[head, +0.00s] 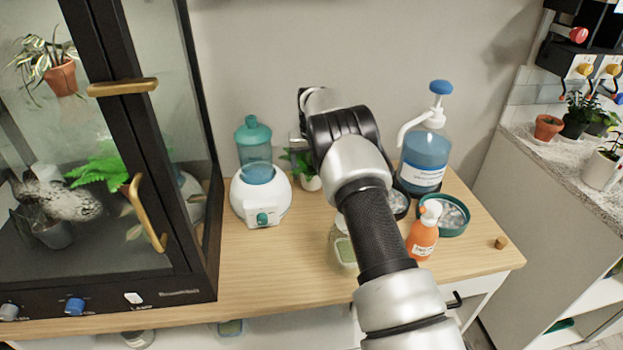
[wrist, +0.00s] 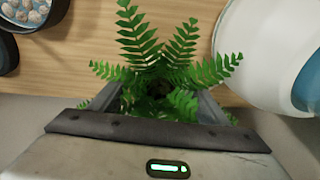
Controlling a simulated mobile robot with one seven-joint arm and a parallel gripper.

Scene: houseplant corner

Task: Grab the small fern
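The small fern (wrist: 155,55) has bright green fronds spreading across the middle of the wrist view. In the head view, leaves of a small plant (head: 296,160) and its white pot (head: 311,183) show on the wooden table, partly hidden behind my arm. My gripper (wrist: 158,102) is over the fern, with one finger on each side of it and the fingers apart. Fronds reach out between and past the fingers. The fern's pot is hidden in the wrist view, and I see no finger closed on it.
A white device with a teal tank (head: 262,195) stands close left of the plant. A blue pump bottle (head: 423,160), an orange bottle (head: 422,232) and a green-rimmed dish (head: 466,219) stand right. A glass cabinet (head: 199,262) fills the left. The table's front middle (head: 285,270) is clear.

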